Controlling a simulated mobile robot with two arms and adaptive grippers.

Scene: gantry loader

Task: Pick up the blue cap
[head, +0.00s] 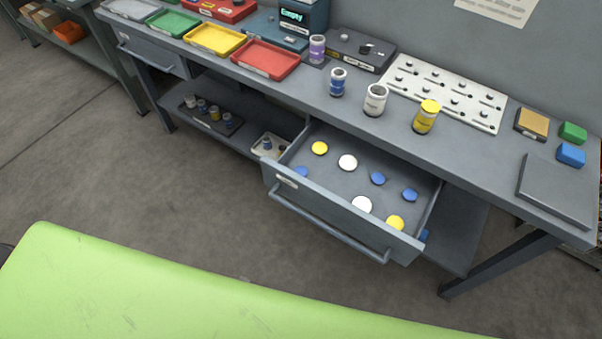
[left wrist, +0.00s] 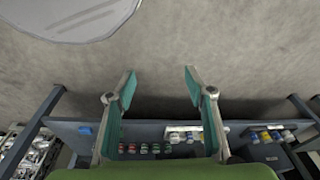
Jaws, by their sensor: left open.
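Several blue caps lie in the open drawer (head: 330,222) in the head view. Neither gripper shows in the head view.
The bench top (head: 300,97) above the drawer bears a white jar (head: 375,100), a yellow-capped jar (head: 426,117), a blue-banded jar (head: 338,83) and a white peg board (head: 445,92). A red tray (head: 265,59) stands to the left. The floor before the drawer is clear.

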